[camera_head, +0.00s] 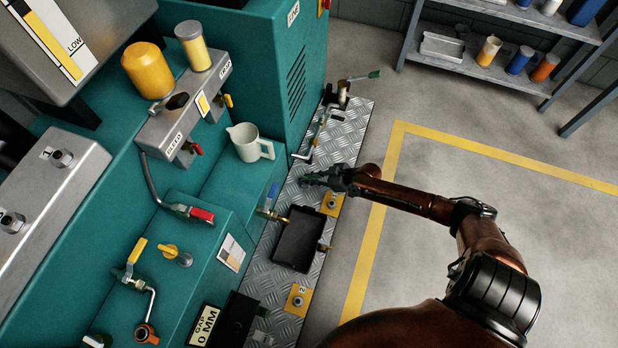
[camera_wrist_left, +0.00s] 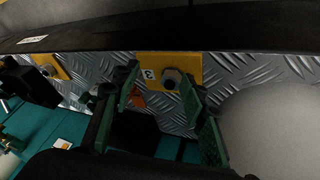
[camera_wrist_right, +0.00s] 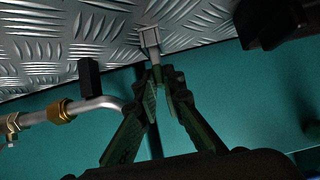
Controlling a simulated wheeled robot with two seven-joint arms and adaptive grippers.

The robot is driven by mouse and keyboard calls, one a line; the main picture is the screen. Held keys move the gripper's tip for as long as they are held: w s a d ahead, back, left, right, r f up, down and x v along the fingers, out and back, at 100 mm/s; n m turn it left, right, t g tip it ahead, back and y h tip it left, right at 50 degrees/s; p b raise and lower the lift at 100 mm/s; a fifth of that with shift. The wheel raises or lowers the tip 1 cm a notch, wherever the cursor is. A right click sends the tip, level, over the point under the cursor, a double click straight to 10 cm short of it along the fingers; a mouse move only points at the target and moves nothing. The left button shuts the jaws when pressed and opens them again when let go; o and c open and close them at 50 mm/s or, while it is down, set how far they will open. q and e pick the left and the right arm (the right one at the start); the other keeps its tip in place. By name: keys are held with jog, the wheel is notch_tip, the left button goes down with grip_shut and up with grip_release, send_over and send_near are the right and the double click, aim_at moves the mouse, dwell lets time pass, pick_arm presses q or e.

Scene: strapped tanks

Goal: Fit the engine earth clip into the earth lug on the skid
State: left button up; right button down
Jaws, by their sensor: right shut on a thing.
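My right gripper (camera_head: 304,180) is low over the tread-plate skid (camera_head: 346,135), beside the teal machine. In the right wrist view my right gripper (camera_wrist_right: 161,72) is shut at the tips. A small pale metal piece (camera_wrist_right: 150,38) shows right at its fingertips against the tread plate, and seems to be the engine earth clip. A dark cord or bar (camera_wrist_right: 152,135) runs down between the fingers. I cannot tell the earth lug apart from this piece, or whether they touch. My left gripper (camera_wrist_left: 160,92) is open, in front of a yellow plate marked 3 (camera_wrist_left: 163,70) with a stud.
A dark tray (camera_head: 298,240) lies on the skid between yellow stud plates (camera_head: 331,204) (camera_head: 298,300). A blue-handled valve (camera_head: 270,200) is close by. A bent pipe (camera_wrist_right: 100,103) passes left of my right fingers. A white jug (camera_head: 248,142) stands on the machine.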

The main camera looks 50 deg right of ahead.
jog(key=shift+f+b, duration=0.7)
jog(key=shift+f, duration=0.15)
jog(key=c, duration=2)
grip_release()
jog(key=shift+o, duration=0.2)
jog(key=shift+s+r, duration=0.1)
jog(key=v, duration=1.1)
jog(key=shift+s+d+r, duration=0.2)
jog(key=shift+s+r, duration=0.05)
jog(key=shift+s, duration=0.05)
